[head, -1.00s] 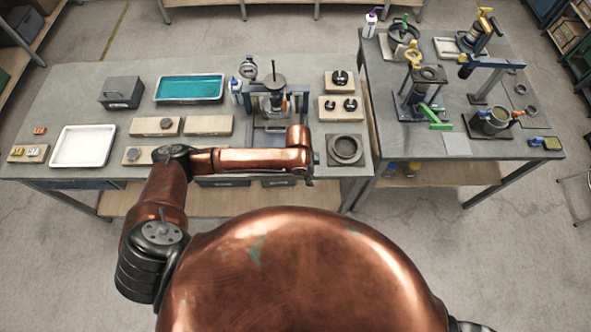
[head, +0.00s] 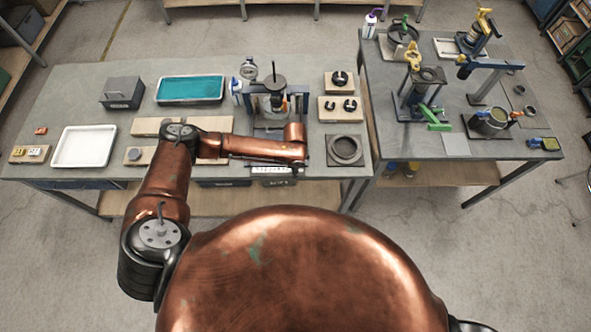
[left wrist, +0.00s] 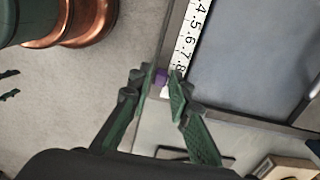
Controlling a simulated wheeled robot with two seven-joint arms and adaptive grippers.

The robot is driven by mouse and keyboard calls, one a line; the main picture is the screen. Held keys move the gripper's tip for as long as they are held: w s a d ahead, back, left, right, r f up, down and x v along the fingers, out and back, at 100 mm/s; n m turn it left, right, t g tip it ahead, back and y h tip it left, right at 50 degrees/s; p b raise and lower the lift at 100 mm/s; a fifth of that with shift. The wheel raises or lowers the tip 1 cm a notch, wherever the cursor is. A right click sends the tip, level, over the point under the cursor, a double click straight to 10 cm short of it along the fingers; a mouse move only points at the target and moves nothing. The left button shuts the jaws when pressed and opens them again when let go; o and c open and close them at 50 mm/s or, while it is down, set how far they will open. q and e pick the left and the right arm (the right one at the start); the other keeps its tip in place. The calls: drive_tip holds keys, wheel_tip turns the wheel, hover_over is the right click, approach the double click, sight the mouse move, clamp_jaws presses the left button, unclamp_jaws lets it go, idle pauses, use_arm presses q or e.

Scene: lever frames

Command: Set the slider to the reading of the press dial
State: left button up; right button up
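The slider is a small purple knob (left wrist: 161,77) at the lower end of a white numbered scale (left wrist: 190,37) in the left wrist view, just past the 8. The scale also shows in the head view (head: 270,170) along the bench's front edge. My left gripper (left wrist: 162,74) has its green fingertips close together on both sides of the knob, which fills the gap; it looks shut on it. In the head view my arm hides the knob. The press (head: 272,102) stands behind my forearm. A round pale dial (head: 249,69) is beside it, too small to read. My right gripper is out of view.
A white tray (head: 61,148), a teal-lined tray (head: 160,99), a dark box (head: 121,94) and wooden blocks (head: 335,118) lie on the bench. A square block with a round recess (head: 329,158) sits right of my gripper. A second bench (head: 459,146) with other fixtures is at right.

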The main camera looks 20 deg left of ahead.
use_arm(q)
drive_tip(key=shift+f, duration=0.1)
clamp_jaws()
idle(0.6)
